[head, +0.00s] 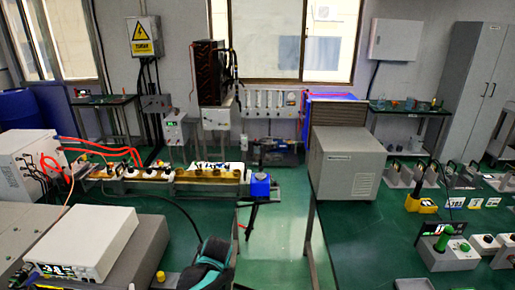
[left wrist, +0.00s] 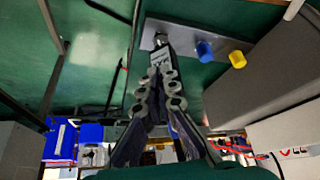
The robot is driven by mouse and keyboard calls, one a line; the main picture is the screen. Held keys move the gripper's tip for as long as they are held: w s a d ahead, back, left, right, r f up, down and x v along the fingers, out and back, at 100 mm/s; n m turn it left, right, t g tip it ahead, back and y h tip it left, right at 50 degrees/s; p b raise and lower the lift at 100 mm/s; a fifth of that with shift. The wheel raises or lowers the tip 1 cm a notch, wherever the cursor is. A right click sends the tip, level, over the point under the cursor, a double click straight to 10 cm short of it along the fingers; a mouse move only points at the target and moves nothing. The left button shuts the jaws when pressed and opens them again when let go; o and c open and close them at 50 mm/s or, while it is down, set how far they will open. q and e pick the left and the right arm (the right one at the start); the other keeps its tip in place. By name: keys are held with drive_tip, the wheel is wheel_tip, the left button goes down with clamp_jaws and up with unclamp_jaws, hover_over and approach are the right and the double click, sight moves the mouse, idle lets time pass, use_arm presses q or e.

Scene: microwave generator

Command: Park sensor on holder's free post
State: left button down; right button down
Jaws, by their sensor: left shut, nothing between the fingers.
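In the left wrist view my left gripper (left wrist: 159,58) is shut and its fingers meet in the upper middle. Its tips are at a grey metal plate (left wrist: 185,38), close to a small silver post (left wrist: 160,39); I cannot tell whether they touch. The plate also carries a blue post (left wrist: 204,50) and a yellow post (left wrist: 237,59). In the head view a yellow post (head: 160,276) shows at the bottom left, and a dark and teal part of my left arm is at the bottom middle. I cannot clearly pick out the sensor. My right gripper is out of view.
A white instrument box (head: 85,243) stands on the left bench. A blue box (head: 260,185) stands at the end of the middle bench. A grey metal box (head: 346,163) and a yellow-based device (head: 421,204) are on the right table. Green floor lies between the benches.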

use_arm(q)
drive_tip(key=f+b, duration=0.2)
drive_tip(key=f, duration=0.1)
drive_tip(key=f+b, duration=0.1)
drive_tip(key=f, duration=0.2)
drive_tip(key=w+f+b, duration=0.1)
drive_tip(key=f+b, duration=0.1)
drive_tip(key=shift+w+d+f+b, duration=0.1)
drive_tip(key=shift+d+f+b, duration=0.05)
drive_tip(key=shift+f+b, duration=0.2)
drive_tip(key=shift+w+a, duration=0.15)
drive_tip(key=shift+a, duration=0.05)
idle(0.5)
drive_tip(key=shift+s+a, duration=0.25)
drive_tip(key=shift+a, duration=0.05)
drive_tip(key=shift+s+a, duration=0.1)
drive_tip(key=shift+a, duration=0.05)
drive_tip(key=shift+s+a, duration=0.1)
drive_tip(key=shift+a, duration=0.25)
drive_tip(key=shift+a+b, duration=0.1)
drive_tip(key=shift+b, duration=0.2)
